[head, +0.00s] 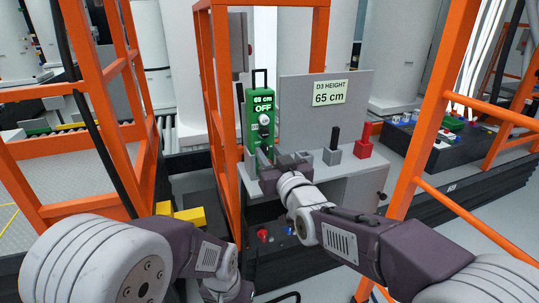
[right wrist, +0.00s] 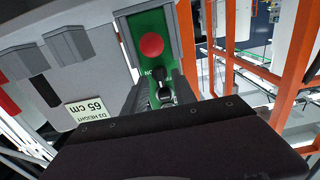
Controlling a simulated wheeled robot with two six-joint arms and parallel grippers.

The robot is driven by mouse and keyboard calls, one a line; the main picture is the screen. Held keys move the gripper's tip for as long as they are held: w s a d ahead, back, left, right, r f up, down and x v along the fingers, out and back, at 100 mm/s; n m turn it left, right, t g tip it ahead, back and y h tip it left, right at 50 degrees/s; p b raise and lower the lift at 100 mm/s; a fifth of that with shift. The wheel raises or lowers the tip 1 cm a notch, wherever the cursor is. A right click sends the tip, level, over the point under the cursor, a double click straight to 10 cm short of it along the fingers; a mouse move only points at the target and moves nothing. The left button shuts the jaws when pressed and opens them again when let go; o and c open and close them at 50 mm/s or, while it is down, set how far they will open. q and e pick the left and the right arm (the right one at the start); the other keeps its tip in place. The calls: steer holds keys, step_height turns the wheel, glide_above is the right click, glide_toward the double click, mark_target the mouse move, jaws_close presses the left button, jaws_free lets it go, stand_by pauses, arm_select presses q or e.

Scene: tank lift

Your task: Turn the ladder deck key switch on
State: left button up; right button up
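A red button (right wrist: 152,45) is on the same green face. My left arm shows at the lower left, but its gripper is out of view.
A grey panel with a "D3 HEIGHT 65 cm" label (head: 330,92) stands right of the box. A grey block with a black handle (head: 333,153) and a red block (head: 364,148) sit on the console. Orange posts (head: 222,80) rise close on the left.

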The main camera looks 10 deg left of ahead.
steer(key=shift+w, duration=0.1)
jaws_close()
